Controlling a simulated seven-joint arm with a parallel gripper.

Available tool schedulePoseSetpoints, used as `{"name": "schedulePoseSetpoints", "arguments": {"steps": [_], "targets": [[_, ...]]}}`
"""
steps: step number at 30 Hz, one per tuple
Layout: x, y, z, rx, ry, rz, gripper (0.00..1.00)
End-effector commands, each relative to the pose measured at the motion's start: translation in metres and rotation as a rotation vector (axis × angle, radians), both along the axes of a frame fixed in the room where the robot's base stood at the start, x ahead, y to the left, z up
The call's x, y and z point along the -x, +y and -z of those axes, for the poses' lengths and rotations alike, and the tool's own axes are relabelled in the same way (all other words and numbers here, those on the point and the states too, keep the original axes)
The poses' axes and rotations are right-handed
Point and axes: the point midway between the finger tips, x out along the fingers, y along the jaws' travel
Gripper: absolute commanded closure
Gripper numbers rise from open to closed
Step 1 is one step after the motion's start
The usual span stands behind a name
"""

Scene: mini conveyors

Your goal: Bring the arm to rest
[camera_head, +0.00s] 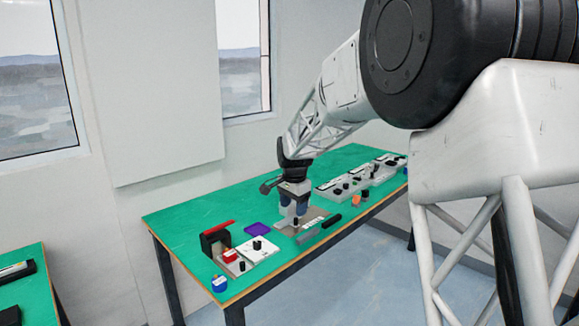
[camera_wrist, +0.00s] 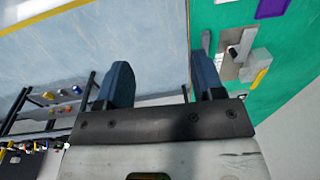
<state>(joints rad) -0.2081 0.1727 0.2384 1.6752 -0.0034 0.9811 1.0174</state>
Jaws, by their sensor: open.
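My gripper (camera_head: 293,208) is over the middle of the green table (camera_head: 188,216) in the head view, pointing down close to the grey fixtures there. In the wrist view my gripper (camera_wrist: 165,85) shows two dark blue fingers standing well apart, with nothing between them. Behind the fingers, that view shows the pale blue floor and the edge of the green table. How far the fingertips are from the fixtures is hard to tell.
White conveyor units (camera_head: 343,187) with black knobs stand to the right along the table. A second green table (camera_head: 38,292) stands at lower left.

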Motion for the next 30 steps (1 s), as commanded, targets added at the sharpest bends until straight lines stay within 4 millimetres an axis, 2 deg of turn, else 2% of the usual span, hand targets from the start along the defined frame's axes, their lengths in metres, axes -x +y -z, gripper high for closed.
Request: {"name": "schedulePoseSetpoints", "arguments": {"steps": [3,15,24,30], "targets": [[0.028,-0.017,-0.019,0.003,-0.013,-0.044,0.38],[0.125,-0.066,-0.061,0.018,-0.046,-0.199,0.38],[0.202,-0.098,-0.079,0.035,-0.072,-0.316,0.38],[0.255,-0.116,-0.083,0.048,-0.086,-0.394,0.38]]}}
